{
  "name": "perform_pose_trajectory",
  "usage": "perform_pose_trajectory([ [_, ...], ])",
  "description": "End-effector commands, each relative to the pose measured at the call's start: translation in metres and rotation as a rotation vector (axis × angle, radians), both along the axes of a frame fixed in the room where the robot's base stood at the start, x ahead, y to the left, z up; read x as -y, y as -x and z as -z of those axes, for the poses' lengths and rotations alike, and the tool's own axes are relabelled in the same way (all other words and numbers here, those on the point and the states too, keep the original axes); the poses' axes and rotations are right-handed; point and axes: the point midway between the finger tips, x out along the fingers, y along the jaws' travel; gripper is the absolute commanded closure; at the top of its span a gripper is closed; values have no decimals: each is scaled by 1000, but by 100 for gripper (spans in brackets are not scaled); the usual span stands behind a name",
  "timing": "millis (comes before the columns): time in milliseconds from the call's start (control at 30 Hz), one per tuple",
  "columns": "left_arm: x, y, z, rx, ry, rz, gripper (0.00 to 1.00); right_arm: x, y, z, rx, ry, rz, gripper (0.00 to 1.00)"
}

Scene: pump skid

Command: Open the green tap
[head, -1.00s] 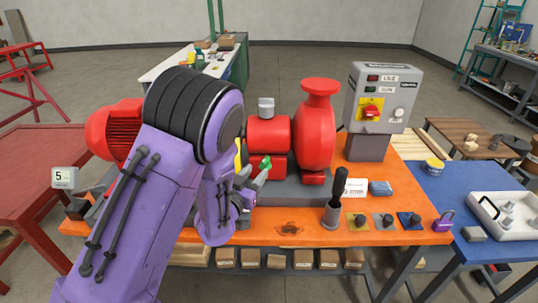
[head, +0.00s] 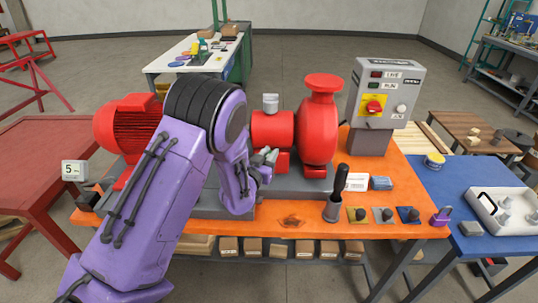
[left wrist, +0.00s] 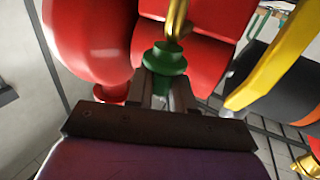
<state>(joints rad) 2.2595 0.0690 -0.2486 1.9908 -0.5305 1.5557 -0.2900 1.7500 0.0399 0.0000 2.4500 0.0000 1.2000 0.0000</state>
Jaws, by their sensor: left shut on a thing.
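The green tap (left wrist: 165,58) shows in the left wrist view as a green knob below a brass, curved piece (left wrist: 177,20). My left gripper (left wrist: 165,88) is shut on it, with a grey finger on each side. In the head view, the fingers of my left gripper (head: 267,158) are in front of the red pump (head: 318,130), near its base. The tap cannot be made out there, hidden by the gripper and arm. My right gripper is not in view.
The red motor (head: 128,127) stands behind my left arm. A grey control box (head: 385,90) with a red switch stands at the back right of the orange bench (head: 290,229). A black-handled tool in a grey cup (head: 335,208) stands near the front edge.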

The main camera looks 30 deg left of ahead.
Motion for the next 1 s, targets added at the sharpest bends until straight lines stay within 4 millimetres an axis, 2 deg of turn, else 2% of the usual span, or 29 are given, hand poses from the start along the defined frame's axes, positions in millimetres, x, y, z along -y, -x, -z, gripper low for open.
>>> perform_pose_trajectory([
  [500,1,-1,0,3,-1,-388,100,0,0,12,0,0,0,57],
  [900,0,0,-1,2,0,-425,100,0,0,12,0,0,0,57],
  [933,0,0,-1,2,0,-425,68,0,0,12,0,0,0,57],
  [967,0,0,-1,2,0,-425,59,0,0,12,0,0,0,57],
  [1000,0,0,-1,1,0,-425,57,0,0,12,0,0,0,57],
])
